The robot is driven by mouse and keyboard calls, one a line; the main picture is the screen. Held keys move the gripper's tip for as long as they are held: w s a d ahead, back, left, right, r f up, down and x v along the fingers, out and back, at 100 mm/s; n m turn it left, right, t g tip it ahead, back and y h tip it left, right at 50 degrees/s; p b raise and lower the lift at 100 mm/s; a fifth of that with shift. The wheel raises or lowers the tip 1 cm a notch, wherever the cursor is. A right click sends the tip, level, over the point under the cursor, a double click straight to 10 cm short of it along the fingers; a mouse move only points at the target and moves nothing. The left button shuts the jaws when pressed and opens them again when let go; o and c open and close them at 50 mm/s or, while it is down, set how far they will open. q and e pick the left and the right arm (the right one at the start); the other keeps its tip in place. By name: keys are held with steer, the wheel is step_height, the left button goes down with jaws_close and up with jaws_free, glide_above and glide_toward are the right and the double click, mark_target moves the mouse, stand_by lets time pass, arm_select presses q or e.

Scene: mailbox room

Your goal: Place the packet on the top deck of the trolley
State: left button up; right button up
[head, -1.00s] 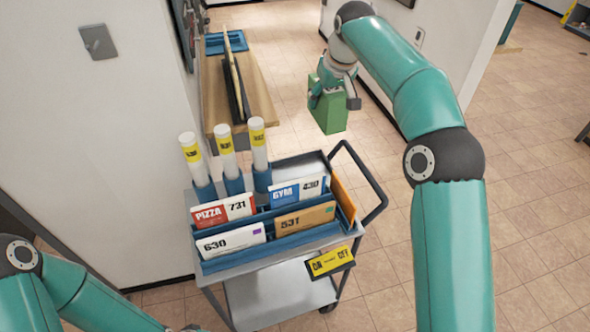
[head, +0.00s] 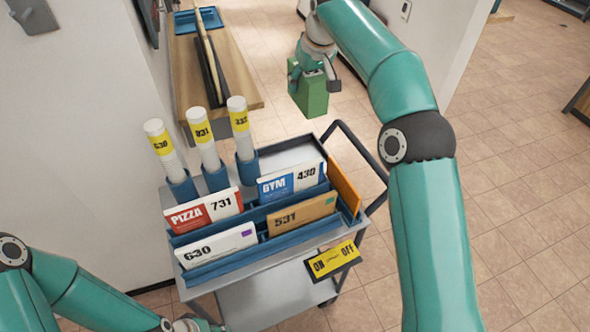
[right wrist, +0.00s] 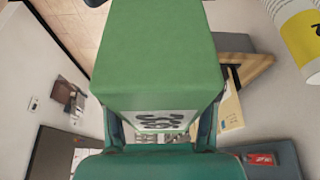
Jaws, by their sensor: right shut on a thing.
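A green box-shaped packet (head: 313,98) hangs in my right gripper (head: 314,72), which is shut on it. It is in the air, above and beyond the far end of the trolley (head: 270,301) in the head view. In the right wrist view the packet (right wrist: 160,50) fills the middle, with a dark-printed label on its side. The trolley's top deck (head: 296,153) shows a bare grey patch at its far end, behind the mail racks. My left gripper (head: 192,325) is at the bottom edge, mostly cut off, so its jaws cannot be read.
Blue racks on the trolley hold several envelopes (head: 303,213) and upright white tubes (head: 203,138) at the left. A yellow-and-black ON/OFF sign (head: 333,259) sits at the near right corner. A dark handle (head: 360,150) rises at the right. A wooden bench (head: 235,75) stands behind.

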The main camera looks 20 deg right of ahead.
step_height(320, 180, down, 2)
steer(key=shift+f+b, duration=0.1)
steer(key=shift+b, duration=0.55)
steer(key=shift+f+b, duration=1.45)
steer(key=shift+f, duration=8.1)
steer(key=o, duration=1.4)
steer(key=shift+f, duration=0.1)
steer(key=shift+o, duration=0.2)
steer(key=v, duration=1.2)
steer(key=shift+b, duration=0.35)
